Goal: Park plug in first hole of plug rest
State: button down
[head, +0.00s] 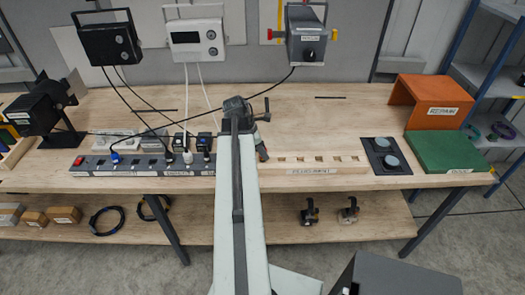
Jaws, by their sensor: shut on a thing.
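The plug rest (330,170) is a pale wooden block near the front edge of the bench, right of my arm, with several square holes in a row on top. My gripper (262,149) is at the left end of the rest, partly hidden by my own arm. It is shut on a plug, which is mostly hidden; I cannot tell its colour or whether it touches the rest. The hole nearest to it shows at the left of the row.
A grey power strip (90,166) with several plugs lies left of my arm. Cables hang from the wall devices across the bench, one black cable (272,84) passing behind my arm.

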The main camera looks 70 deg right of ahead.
jog(key=shift+f+b, duration=0.75)
jog(key=shift+f, duration=0.1)
jog(key=c, duration=1)
grip_release()
jog(key=shift+r, duration=0.15)
jog(key=p+v, duration=0.7)
jog(key=shift+r, duration=0.25)
jog(key=shift+w, duration=0.15)
